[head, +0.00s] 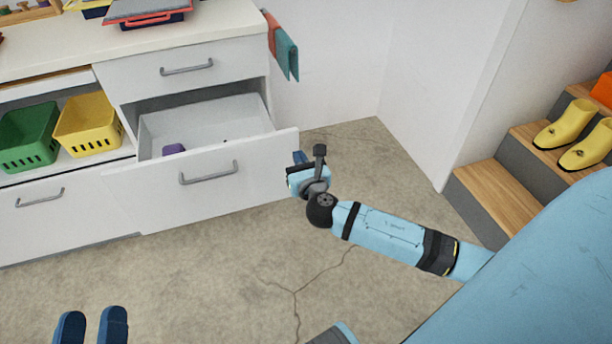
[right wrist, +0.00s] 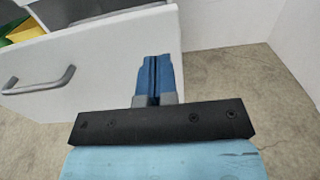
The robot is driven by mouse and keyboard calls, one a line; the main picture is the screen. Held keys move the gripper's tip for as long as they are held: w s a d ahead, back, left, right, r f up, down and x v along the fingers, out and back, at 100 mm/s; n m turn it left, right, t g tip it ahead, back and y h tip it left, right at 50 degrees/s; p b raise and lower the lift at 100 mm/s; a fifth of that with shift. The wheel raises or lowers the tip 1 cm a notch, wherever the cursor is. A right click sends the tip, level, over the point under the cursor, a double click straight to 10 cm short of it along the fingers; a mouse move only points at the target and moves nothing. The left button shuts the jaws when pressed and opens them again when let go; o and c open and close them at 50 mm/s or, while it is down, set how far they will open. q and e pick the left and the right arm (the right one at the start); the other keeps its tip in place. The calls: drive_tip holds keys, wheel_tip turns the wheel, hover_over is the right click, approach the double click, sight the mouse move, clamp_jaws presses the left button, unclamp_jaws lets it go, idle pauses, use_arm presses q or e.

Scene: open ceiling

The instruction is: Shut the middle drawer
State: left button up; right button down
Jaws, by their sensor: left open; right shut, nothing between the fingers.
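The middle drawer (head: 262,163) of the white cabinet is pulled out, with a grey bar handle (head: 209,173) on its front. Its grey inside shows, with a small purple item (head: 173,149) in it. My right gripper (head: 299,157) is at the right end of the drawer front, its fingers shut and empty. In the right wrist view, the blue fingers (right wrist: 155,78) overlap the right end of the drawer front (right wrist: 105,62); I cannot tell whether they touch it. My left gripper (head: 91,325) is open and empty at the bottom left, over the floor.
The top drawer (head: 185,70) above is closed. A green basket (head: 28,138) and a yellow basket (head: 88,126) stand on the shelf at left. Cloths (head: 285,52) hang at the cabinet's right end. Wooden steps (head: 497,195) with yellow boots stand at right. Floor before the cabinet is clear.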

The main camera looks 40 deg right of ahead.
sight(290, 140)
drive_tip(key=b+x, duration=0.1)
drive_tip(key=x, duration=0.3)
drive_tip(key=shift+w+f, duration=0.1)
drive_tip(key=shift+w, duration=0.1)
drive_tip(key=shift+w+d, duration=0.15)
drive_tip(key=shift+w, duration=0.35)
use_arm(q)
drive_tip(key=shift+d+f, duration=0.2)
drive_tip(key=shift+f, duration=0.5)
